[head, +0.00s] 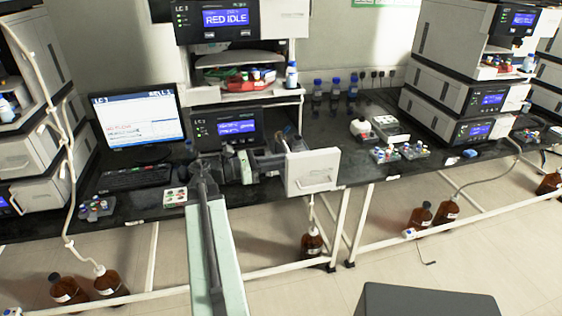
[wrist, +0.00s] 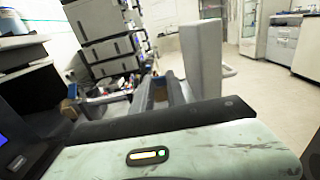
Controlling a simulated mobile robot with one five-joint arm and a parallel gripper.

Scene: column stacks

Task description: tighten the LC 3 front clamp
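The LC 3 stack shows in the head view, with an upper unit (head: 225,20) whose display reads RED IDLE and a lower unit (head: 237,127) with a blue display. A white door panel with a handle (head: 313,172) stands open at the lower unit's right; it also shows in the wrist view (wrist: 203,62). My arm reaches up to the lower unit's front, and my gripper (head: 284,148) is beside the panel's left side. In the wrist view my gripper's two fingers (wrist: 160,92) stand apart with a gap between them. I cannot make out the front clamp; my arm covers much of that front.
A monitor (head: 138,118) and keyboard (head: 135,177) stand to the left. A small vial tray (head: 175,197) lies on the bench near my arm. Vial racks (head: 400,152) and another stack (head: 455,90) are to the right. A brown bottle (head: 312,242) stands on the floor below the panel.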

